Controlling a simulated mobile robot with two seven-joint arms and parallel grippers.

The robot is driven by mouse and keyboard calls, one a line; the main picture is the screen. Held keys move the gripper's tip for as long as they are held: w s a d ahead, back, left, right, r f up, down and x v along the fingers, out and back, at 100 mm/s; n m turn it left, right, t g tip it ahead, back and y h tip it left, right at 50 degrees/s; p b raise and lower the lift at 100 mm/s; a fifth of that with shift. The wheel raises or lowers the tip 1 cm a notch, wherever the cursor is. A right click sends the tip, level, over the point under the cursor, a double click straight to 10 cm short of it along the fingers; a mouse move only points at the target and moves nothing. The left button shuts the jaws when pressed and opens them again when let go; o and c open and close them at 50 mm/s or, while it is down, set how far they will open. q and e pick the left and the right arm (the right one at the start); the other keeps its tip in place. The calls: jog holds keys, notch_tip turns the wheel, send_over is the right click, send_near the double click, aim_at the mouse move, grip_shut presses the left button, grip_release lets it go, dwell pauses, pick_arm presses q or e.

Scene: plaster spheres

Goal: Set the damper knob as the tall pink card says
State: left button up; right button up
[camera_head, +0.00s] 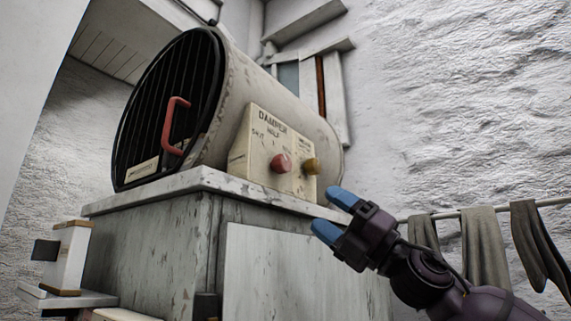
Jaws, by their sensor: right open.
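The damper knob (280,163) is a round reddish-pink knob on a cream panel (258,140) at the side of a drum-shaped kiln. The panel reads DAMPER, with SHUT and HALF marked to the left of and above the knob; further lettering is too small to read. I cannot tell where the knob points. A mustard-yellow knob (310,166) sits just right of it. My right gripper (333,214) has blue fingertips, is open and empty, and is below and right of both knobs, touching neither. No tall pink card shows. My left gripper is out of view.
The kiln (303,118) has a barred front with a red handle (174,125) and stands on a worn pale cabinet (150,245). A white box with tan ends (70,258) is at lower left. Grey cloths (484,246) hang from a rail at right, behind my right arm.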

aim_at(288, 163)
jog(key=s+r+n+h, duration=0.5)
jog(key=r+n+h, duration=0.25)
jog(key=r, duration=0.45)
jog(key=w+a+p, duration=0.1)
jog(key=w+a, duration=0.1)
jog(key=w+a+f+t+h+p, duration=0.1)
jog(key=w+a, duration=0.1)
jog(key=w, duration=0.1)
jog(key=w+a+t+h, duration=0.1)
jog(key=w+a, duration=0.1)
jog(key=w, duration=0.1)
jog(key=shift+a+f+m+p, duration=0.25)
jog(key=shift+m+p, duration=0.1)
jog(key=shift+p, duration=0.05)
jog(key=shift+w+a, duration=0.35)
jog(key=shift+a, duration=0.15)
